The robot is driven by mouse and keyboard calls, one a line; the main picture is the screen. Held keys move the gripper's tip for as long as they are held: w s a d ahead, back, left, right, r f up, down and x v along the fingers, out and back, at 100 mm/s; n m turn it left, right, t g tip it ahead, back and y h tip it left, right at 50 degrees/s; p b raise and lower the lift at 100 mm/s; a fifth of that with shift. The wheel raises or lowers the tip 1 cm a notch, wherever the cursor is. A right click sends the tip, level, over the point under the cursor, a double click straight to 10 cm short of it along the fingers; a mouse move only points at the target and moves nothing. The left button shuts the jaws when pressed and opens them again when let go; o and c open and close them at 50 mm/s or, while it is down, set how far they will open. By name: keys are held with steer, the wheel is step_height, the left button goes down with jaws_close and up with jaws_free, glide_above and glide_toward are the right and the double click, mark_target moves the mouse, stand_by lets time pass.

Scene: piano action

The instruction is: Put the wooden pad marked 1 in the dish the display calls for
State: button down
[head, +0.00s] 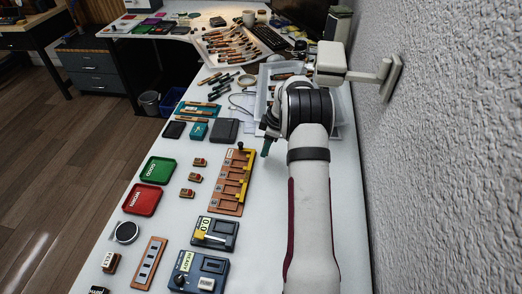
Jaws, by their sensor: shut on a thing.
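My gripper (268,132) is partly hidden by my own wrist, over the right part of the table. It is shut on a dark green piece (266,148) that points down; I cannot tell what it is. Three small wooden pads (200,162), (194,178), (187,193) lie in a loose column; their markings are too small to read. A green dish (158,170) and a red dish (142,199), which seems lettered WORN, lie to their left. A blue-grey box (198,270) at the front has a small display that seems to say READY.
A wooden rack with yellow parts (232,182) stands between the pads and my arm. A gauge box (214,233) reading about 0.0 and a slotted wooden strip (149,263) are nearer. Trays of wooden parts (230,45) lie at the back. A wall runs along the right.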

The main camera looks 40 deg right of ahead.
steer(key=s+d+r, duration=0.5)
steer(key=s+r, duration=0.1)
steer(key=s, duration=0.2)
glide_above(166, 172)
steer(key=s, duration=0.1)
steer(key=f, duration=0.6)
steer(key=shift+d+f, duration=0.2)
steer(key=shift+a+f, duration=0.1)
steer(key=shift+f, duration=2)
steer(key=shift+f, duration=0.1)
steer(key=c, duration=0.6)
jaws_free()
steer(key=shift+o, duration=0.2)
